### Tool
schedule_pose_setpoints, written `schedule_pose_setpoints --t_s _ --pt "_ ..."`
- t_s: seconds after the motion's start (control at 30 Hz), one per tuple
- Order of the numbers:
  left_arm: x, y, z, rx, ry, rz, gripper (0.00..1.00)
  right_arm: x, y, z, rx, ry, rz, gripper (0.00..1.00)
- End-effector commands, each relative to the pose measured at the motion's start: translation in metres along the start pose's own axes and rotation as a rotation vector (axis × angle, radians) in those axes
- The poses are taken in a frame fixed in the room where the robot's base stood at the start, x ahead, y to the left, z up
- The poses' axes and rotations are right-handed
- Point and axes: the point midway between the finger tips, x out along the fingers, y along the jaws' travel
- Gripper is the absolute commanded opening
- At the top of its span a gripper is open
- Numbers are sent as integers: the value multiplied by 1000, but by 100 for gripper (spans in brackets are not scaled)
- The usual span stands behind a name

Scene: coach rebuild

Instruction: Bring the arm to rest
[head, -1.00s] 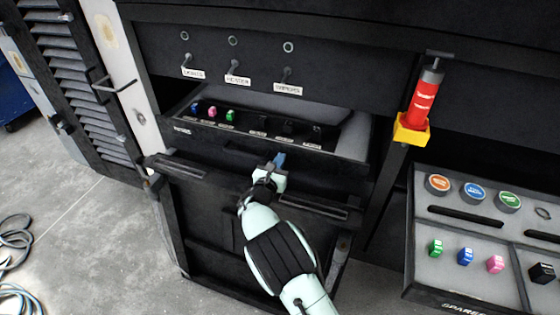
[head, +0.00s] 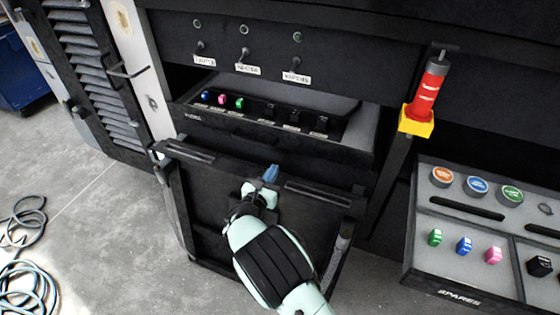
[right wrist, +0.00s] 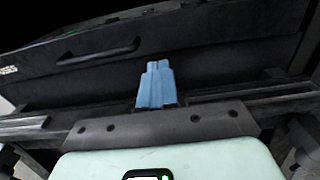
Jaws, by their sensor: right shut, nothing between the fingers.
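My right arm comes up from the bottom of the head view. Its gripper (head: 270,174) has blue fingers and is shut and empty. It is in front of the cabinet, over the lowered black flap (head: 215,195), below the fuse drawer (head: 270,140). In the right wrist view the blue fingers (right wrist: 156,85) are together, with the drawer's front and its handle (right wrist: 98,53) beyond them. I cannot tell whether the fingers touch anything. My left gripper is not in view.
A spares tray (head: 440,280) with coloured fuses and round caps is at the right. A red cylinder (head: 430,88) sits in a yellow holder. Three labelled switches (head: 244,56) are above the drawer. Coiled hoses (head: 20,270) lie on the floor at left, where the floor is otherwise clear.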

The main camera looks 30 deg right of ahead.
Motion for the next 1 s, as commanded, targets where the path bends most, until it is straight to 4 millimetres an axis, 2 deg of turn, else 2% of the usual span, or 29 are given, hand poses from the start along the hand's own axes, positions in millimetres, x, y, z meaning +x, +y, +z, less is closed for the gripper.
schedule_pose_setpoints --t_s 0.03,0.2,0.4,0.47,0.53,0.57,0.67,0.77,0.8,0.87,0.9,0.97,1.0 --pt "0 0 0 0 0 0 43 -8 1 0 1 2 3 0" --pt "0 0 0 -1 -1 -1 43 -22 0 0 1 2 1 0" --pt "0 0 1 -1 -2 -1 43 -24 0 -1 1 3 -1 0" --pt "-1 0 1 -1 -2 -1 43 -24 -3 -6 1 18 -8 0" --pt "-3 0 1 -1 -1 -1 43 -22 -12 -21 4 67 -32 0" --pt "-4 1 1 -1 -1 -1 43 -22 -18 -31 6 101 -48 0" --pt "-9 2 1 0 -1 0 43 -26 -48 -80 27 262 -134 0" --pt "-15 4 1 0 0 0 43 -44 -89 -141 75 473 -264 0" --pt "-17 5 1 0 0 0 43 -56 -106 -165 103 558 -325 0" --pt "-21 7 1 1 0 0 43 -77 -130 -198 153 683 -425 0" --pt "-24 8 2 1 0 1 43 -95 -146 -218 192 764 -498 0" --pt "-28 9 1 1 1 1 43 -125 -169 -245 261 881 -619 0" --pt "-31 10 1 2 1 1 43 -148 -182 -261 318 956 -711 0"
